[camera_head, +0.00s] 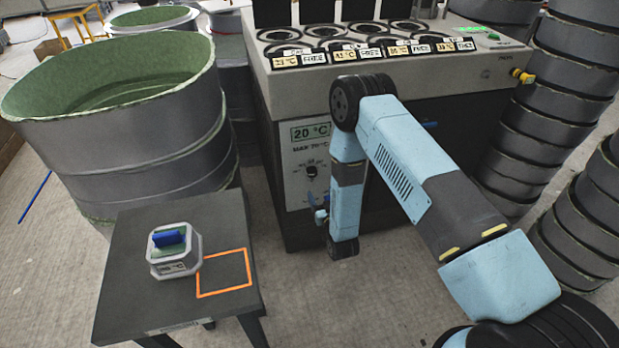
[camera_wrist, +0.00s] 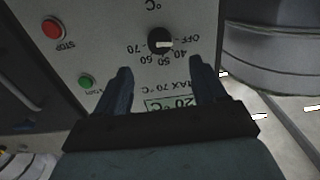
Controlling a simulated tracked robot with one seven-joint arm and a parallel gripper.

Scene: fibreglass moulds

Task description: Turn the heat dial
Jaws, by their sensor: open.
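The heat dial is a round black knob on the light front panel of the heating unit, seen in the head view (camera_head: 312,171) and upside down in the wrist view (camera_wrist: 160,42). Its white mark points to the picture's right in the wrist view, towards the OFF label. Marks for 40, 50, 60 and 70 ring it. A green display (camera_head: 311,132) reads 20 °C. My gripper (camera_wrist: 160,66) is open and empty, its blue fingers apart, with the dial ahead beyond the gap and no contact visible. In the head view it is partly hidden near the panel.
A red stop button (camera_wrist: 52,29) and green button (camera_wrist: 86,81) sit beside the dial. A small table (camera_head: 125,290) at left carries a grey device with a blue handle (camera_head: 168,239) and an orange square outline. Large moulds (camera_head: 140,140) and stacked rings (camera_head: 545,120) flank the unit.

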